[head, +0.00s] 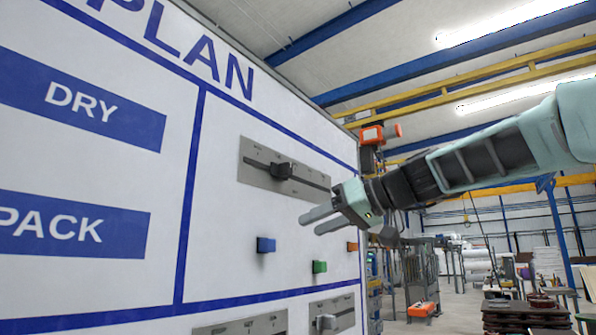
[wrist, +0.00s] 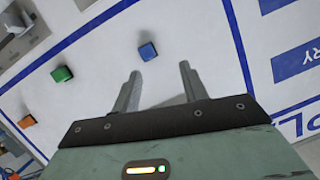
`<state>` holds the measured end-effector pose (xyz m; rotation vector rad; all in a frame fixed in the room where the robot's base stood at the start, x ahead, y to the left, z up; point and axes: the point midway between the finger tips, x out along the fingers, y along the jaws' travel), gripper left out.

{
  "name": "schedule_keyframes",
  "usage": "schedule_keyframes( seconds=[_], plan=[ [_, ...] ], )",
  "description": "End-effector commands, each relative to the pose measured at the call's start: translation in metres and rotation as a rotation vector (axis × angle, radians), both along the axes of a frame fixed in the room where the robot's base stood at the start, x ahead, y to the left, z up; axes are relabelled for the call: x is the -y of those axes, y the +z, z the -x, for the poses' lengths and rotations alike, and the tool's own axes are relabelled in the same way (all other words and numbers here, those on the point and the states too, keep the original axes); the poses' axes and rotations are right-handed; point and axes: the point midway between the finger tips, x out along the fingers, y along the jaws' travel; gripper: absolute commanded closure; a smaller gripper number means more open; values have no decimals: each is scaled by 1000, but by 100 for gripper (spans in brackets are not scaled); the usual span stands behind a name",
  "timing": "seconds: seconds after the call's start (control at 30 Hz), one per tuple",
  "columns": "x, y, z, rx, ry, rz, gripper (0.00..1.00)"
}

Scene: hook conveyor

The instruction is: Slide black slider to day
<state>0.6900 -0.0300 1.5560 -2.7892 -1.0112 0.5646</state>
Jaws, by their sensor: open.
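The black slider (head: 282,171) sits on a grey slotted plate (head: 256,173) on the white board, left of the middle of its slot. The small labels along this plate are too small to read. My gripper (head: 310,226) is open and empty in front of the board, below and to the right of the black slider in the head view. Its two fingers also show in the wrist view (wrist: 159,70). In the wrist view the black slider cannot be made out; a bit of grey shows between the finger bases.
Blue (head: 266,245), green (head: 320,267) and orange (head: 352,247) blocks stick out of the board below the plate. Another grey plate with a knob (head: 326,322) is lower down. DRY (head: 80,101) and PACK panels are at left. An orange device (head: 372,135) hangs beyond the board's right edge.

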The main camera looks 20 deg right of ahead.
Motion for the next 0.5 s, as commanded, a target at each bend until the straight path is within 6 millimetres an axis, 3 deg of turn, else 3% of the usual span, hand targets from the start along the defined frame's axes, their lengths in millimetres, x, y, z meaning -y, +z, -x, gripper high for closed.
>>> schedule_keyframes(
  seconds=[0.03,0.1,0.2,0.33,0.5],
  plan=[
    [21,45,-1,92,-23,-10,56],
    [43,89,3,205,-40,-12,56],
    [64,132,11,320,-58,-7,56],
    [74,156,17,390,-66,0,56],
    [67,160,6,397,-65,-1,56]
  ],
)
